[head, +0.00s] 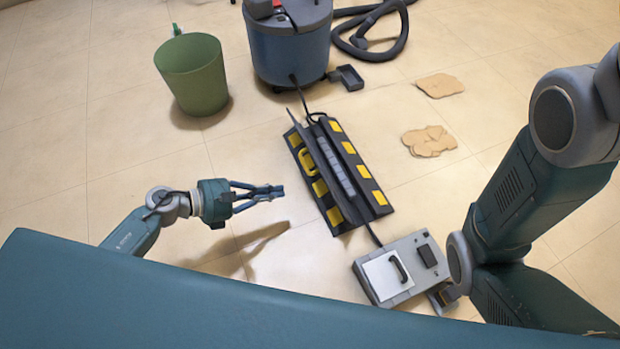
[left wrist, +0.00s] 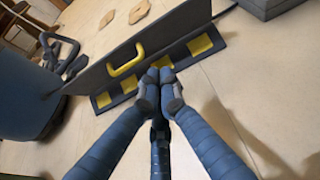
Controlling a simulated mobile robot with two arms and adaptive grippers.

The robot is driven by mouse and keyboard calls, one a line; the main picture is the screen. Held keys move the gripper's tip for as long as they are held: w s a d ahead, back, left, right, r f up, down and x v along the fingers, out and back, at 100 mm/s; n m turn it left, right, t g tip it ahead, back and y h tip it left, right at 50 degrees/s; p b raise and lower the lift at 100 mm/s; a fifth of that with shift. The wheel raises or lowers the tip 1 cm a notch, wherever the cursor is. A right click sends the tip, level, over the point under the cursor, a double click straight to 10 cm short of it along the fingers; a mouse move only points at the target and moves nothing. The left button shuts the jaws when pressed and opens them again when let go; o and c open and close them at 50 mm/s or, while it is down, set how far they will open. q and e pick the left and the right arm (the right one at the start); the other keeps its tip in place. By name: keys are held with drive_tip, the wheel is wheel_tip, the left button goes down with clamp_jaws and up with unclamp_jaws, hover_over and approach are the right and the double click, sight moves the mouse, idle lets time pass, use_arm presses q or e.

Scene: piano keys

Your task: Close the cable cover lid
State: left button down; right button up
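The cable cover (head: 372,198) is a dark floor ramp with yellow patches, lying in the middle of the head view. A row of grey segments (head: 337,168) shows in its central channel. Its lid (left wrist: 185,30) is a dark panel standing open and tilted up along the channel, with a yellow handle (left wrist: 127,60) on the face towards my left gripper. The handle also shows in the head view (head: 306,160). My left gripper (head: 274,191) is left of the cover, apart from it and above the floor. Its fingertips (left wrist: 159,79) are together and empty. My right gripper is not visible.
A blue vacuum (head: 290,50) with a hose stands behind the cover; a green bin (head: 193,75) stands left of it. A grey box with a white panel (head: 388,276) is in front. Flat tan pieces (head: 428,141) lie right. Floor left of the cover is clear.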

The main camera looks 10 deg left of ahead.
use_arm(q)
drive_tip(key=w+d+b, duration=0.3)
drive_tip(key=w+d, duration=0.2)
drive_tip(key=d, duration=0.3)
drive_tip(key=shift+w+f+b, duration=0.25)
drive_tip(key=shift+f+b, duration=0.05)
drive_tip(key=shift+f, duration=0.15)
